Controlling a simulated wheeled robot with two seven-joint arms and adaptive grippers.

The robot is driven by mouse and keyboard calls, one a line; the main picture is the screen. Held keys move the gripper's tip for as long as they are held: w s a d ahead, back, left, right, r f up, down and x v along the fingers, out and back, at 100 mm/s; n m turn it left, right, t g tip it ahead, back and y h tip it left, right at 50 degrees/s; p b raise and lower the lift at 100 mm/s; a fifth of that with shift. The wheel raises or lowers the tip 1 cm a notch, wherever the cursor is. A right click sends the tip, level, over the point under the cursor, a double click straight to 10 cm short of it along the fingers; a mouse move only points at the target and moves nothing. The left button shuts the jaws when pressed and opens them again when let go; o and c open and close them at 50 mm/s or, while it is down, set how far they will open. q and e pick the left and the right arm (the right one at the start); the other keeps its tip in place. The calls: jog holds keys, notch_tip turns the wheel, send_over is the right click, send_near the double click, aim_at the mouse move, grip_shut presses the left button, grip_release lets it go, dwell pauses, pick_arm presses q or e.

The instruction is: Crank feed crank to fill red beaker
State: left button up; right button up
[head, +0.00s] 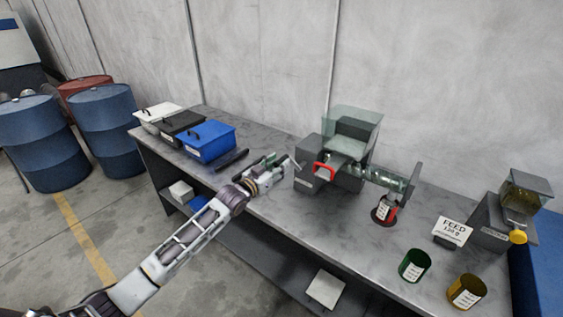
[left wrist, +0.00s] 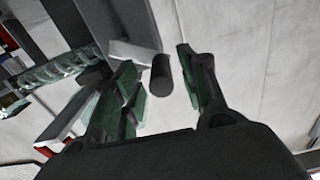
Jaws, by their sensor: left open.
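The feed machine (head: 345,178) is a grey block with a clear hopper (head: 355,125) on top and a clear horizontal tube on its right. A crank with a dark cylindrical knob (left wrist: 162,76) on a light grey arm shows in the left wrist view. My left gripper (head: 282,161) is open at the machine's left side. In the left wrist view its green-padded fingers (left wrist: 154,62) stand apart, with the knob seen between them; contact is not visible. The red beaker (head: 384,212), with a white label, stands under the tube's outlet end. My right gripper is not in view.
A green beaker (head: 414,266), a yellow beaker (head: 466,291) and a "FEED 120 g" sign (head: 453,231) stand on the bench right. Blue, black and white bins (head: 207,142) stand at the bench's left.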

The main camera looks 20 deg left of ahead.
pick_arm(q)
jog(key=shift+x, duration=1.2)
grip_shut()
